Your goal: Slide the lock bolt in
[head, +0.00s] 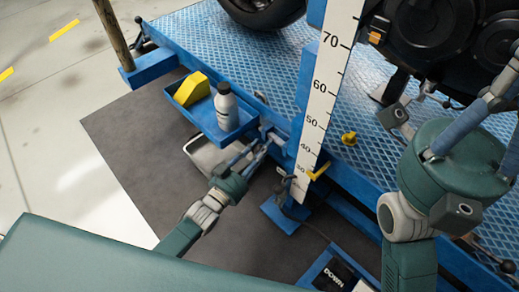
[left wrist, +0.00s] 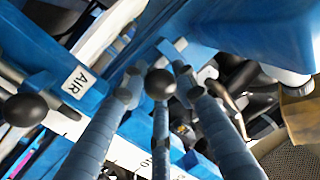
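My left gripper (head: 262,146) reaches to the blue bracket beside the lift post, just under the small blue tray. In the left wrist view its long blue fingers (left wrist: 155,85) stand apart. A round black knob (left wrist: 160,84) shows between the fingertips; it looks like the lock bolt's knob, but the bolt's shaft is hidden. I cannot tell whether the fingers touch the knob. In the head view the knob is hidden by the hand. My right gripper (head: 508,88) is raised at the right, over the lift deck, with its fingertips partly cut off by the picture edge.
A white ruler (head: 318,100) stands upright beside the post. The blue tray (head: 232,133) holds a bottle (head: 225,103) and a yellow block (head: 191,89).

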